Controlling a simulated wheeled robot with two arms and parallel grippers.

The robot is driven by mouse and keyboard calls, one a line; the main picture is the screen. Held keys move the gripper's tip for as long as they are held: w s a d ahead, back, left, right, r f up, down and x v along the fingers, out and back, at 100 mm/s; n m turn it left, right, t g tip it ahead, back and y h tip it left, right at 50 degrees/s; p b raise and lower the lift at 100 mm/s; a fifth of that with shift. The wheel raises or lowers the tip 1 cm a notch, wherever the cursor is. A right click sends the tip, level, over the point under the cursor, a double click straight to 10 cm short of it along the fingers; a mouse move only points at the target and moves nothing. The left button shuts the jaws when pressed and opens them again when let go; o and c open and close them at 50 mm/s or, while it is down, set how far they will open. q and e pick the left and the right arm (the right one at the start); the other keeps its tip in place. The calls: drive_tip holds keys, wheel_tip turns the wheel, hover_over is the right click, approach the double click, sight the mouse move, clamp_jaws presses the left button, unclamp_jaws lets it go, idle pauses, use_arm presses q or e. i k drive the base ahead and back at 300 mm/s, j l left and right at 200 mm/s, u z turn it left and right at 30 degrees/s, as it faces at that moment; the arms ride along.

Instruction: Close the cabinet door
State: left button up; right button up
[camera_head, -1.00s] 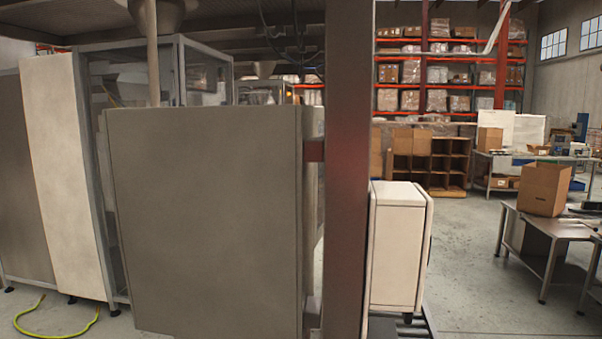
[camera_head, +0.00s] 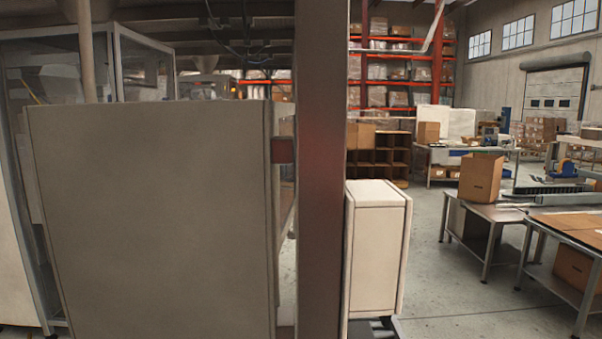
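A large grey cabinet-like box (camera_head: 150,215) fills the left foreground, showing a broad flat face. A smaller white cabinet-like box (camera_head: 375,250) stands right of the red-brown column, which hides part of its left side. I cannot tell which of these is the task's cabinet, and no clearly open door shows on either. Neither of my grippers is in view.
The red-brown column (camera_head: 320,170) stands close, between the two boxes. A framed machine enclosure (camera_head: 145,70) is behind the grey box. Metal tables (camera_head: 488,213) with cardboard boxes stand at the right. Bare floor (camera_head: 425,270) shows between the white box and the tables.

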sight(286, 125)
drive_tip(key=i+l, duration=0.1)
drive_tip(key=i+l+z, duration=0.65)
drive_tip(key=z, duration=0.15)
drive_tip(key=i+l+z, duration=0.15)
drive_tip(key=i+z, duration=0.25)
drive_tip(key=i+l+u, duration=0.15)
drive_tip(key=i+u, duration=0.15)
drive_tip(key=i, duration=0.15)
drive_tip(key=i+l+u, duration=0.3)
drive_tip(key=i, duration=0.1)
